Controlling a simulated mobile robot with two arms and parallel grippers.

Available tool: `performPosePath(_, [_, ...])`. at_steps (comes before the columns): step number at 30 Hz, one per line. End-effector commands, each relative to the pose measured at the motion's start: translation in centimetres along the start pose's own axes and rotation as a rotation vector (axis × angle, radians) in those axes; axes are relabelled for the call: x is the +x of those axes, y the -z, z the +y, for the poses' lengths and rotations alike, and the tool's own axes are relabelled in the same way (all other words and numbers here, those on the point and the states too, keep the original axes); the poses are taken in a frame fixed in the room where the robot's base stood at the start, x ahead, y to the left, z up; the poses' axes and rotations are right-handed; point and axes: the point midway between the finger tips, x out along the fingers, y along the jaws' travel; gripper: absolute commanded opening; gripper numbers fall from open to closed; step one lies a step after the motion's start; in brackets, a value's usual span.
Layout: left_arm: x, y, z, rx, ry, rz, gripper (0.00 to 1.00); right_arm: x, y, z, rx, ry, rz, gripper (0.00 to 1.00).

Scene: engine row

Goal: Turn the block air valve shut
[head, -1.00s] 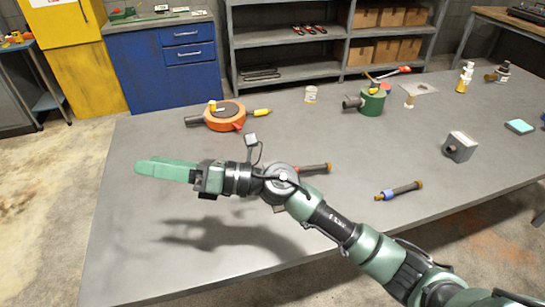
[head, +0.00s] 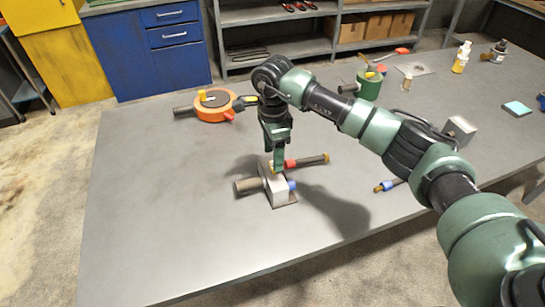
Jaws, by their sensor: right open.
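A grey block-shaped fitting (head: 278,190), which looks like the block air valve, stands on the table near the middle. The gripper is open. My left gripper is not in view.
An orange round valve (head: 212,108) and a green one (head: 369,86) stand farther back. The table's left part is clear.

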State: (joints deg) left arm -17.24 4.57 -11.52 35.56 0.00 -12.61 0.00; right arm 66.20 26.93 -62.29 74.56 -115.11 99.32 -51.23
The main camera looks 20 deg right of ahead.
Motion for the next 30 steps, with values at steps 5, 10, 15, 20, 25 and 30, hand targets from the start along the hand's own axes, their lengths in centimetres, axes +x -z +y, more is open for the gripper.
performPosePath(5, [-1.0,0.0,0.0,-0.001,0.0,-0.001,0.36,2.2,-0.1,0.0,0.0,-0.001,-0.002,0.58])
performPosePath(10, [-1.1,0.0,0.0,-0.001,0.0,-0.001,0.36,3.2,-0.1,0.0,0.0,0.0,-0.003,0.58])
performPosePath(15, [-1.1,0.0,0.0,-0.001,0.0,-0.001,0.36,3.2,-0.1,0.0,0.0,0.001,-0.003,0.58])
performPosePath(20, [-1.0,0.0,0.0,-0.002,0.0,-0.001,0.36,3.2,-0.1,0.0,0.0,0.001,-0.004,0.28])
performPosePath(25, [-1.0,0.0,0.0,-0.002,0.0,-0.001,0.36,3.2,-0.1,0.0,0.001,0.001,-0.004,0.0])
performPosePath(30, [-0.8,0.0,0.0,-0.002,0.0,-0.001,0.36,3.2,-0.1,0.0,0.016,0.001,-0.004,0.0])
